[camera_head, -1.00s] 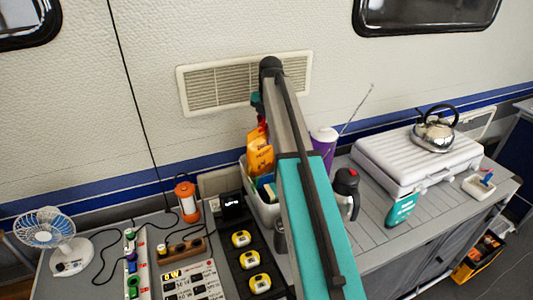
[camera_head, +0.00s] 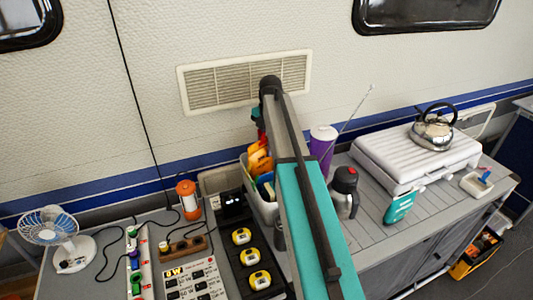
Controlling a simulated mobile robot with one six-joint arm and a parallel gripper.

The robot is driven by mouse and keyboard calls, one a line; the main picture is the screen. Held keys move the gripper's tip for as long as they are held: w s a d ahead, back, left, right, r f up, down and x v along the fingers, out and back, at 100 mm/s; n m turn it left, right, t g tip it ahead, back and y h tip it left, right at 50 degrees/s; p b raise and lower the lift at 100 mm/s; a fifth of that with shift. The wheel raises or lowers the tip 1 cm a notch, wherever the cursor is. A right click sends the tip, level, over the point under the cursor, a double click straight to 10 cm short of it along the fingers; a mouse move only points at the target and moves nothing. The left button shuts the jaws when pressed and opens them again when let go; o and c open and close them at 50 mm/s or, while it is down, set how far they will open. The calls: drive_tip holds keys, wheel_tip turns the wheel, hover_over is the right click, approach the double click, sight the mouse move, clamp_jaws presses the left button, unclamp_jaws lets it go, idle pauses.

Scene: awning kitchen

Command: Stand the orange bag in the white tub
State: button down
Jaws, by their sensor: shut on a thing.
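The orange bag (camera_head: 259,162) is in the white tub (camera_head: 267,211), its upper part showing above the rim. My arm covers the tub's right side, so the bag's base and how upright it stands cannot be seen. My gripper (camera_head: 262,143) is right above the tub, shut on the top of the orange bag; its fingers are small and mostly hidden by my arm. Other items, one blue and one yellow-green, are in the tub beside the bag.
A purple tumbler (camera_head: 323,146) and a black-topped jug (camera_head: 344,190) stand right of the tub. A tray of yellow devices (camera_head: 250,258) lies in front, and an orange lantern (camera_head: 188,200) stands to the left. The vented wall (camera_head: 220,85) is close behind.

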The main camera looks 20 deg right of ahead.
drive_tip(key=shift+f+p, duration=0.35)
drive_tip(key=shift+f, duration=1.35)
drive_tip(key=c, duration=1.4)
unclamp_jaws()
drive_tip(key=shift+r, duration=0.2)
drive_tip(key=shift+s+d+r+b, duration=0.15)
drive_tip(key=shift+r+b, duration=0.6)
drive_tip(key=shift+r, duration=2.2)
drive_tip(key=shift+s+d+r+b, duration=0.15)
drive_tip(key=shift+r+b, duration=0.6)
drive_tip(key=shift+r, duration=2.2)
drive_tip(key=shift+w+r, duration=0.1)
drive_tip(key=shift+r, duration=0.05)
